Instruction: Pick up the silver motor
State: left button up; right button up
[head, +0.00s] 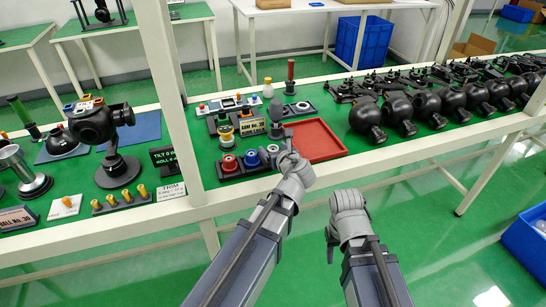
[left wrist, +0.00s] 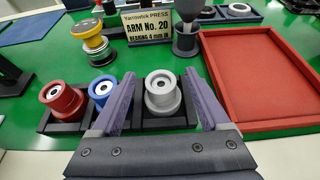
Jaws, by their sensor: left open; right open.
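The silver motor (left wrist: 163,95) is a grey spool-shaped part with a pale hub, upright in a black holder, rightmost of three in the left wrist view. In the head view it shows small (head: 273,150), partly hidden by my left gripper (head: 286,152). In the left wrist view my left gripper (left wrist: 160,98) is open, with one purple-grey finger on each side of the silver motor. I cannot tell whether the fingers touch it. My right gripper (head: 333,240) is in front of the table edge, away from the motors.
A blue motor (left wrist: 101,90) and a red motor (left wrist: 65,97) stand left of the silver one. A red tray (head: 314,140) lies close on the right. A sign (left wrist: 148,32) and a yellow-banded spool (left wrist: 97,47) stand behind. Black gimbal units (head: 396,112) line the table's right side.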

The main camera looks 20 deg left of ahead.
aim_at(272, 148)
pick_arm(q)
jog(key=b+x, duration=0.2)
jog(key=x, duration=0.3)
jog(key=shift+f, duration=0.25)
jog(key=shift+c, duration=0.5)
jog(key=shift+d, duration=0.1)
grip_shut()
